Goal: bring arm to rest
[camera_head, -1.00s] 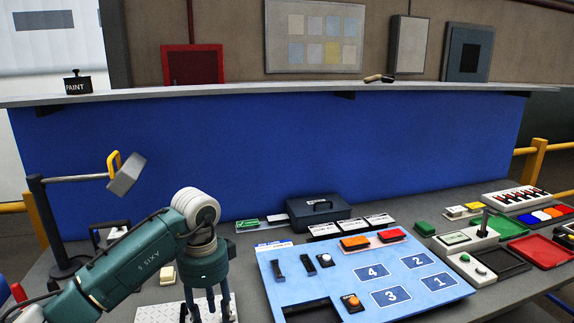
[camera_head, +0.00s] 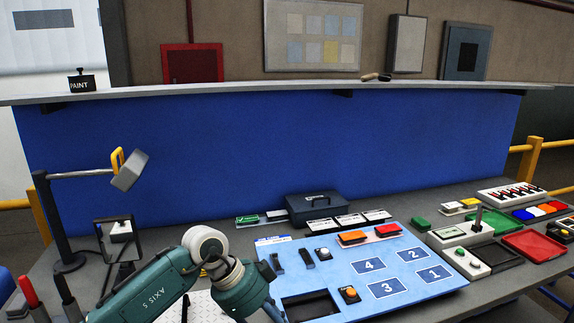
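A black stand (camera_head: 57,226) at the left holds a thin grey arm (camera_head: 82,173) near horizontal. At the arm's right end is a tilted grey block (camera_head: 130,171) with a yellow handle (camera_head: 117,160). My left arm comes in from the bottom left, to the right of the stand and below the block, and runs out past the bottom edge; its fingertips are cut off. No contact between my arm and the stand's arm shows. My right gripper is not in view.
A light blue numbered board (camera_head: 432,303) lies on the grey table, with a dark box (camera_head: 318,209) behind. Coloured trays (camera_head: 533,246) and blocks crowd the right. A black-framed fixture (camera_head: 117,243) stands beside the stand. A blue panel (camera_head: 240,150) closes the back.

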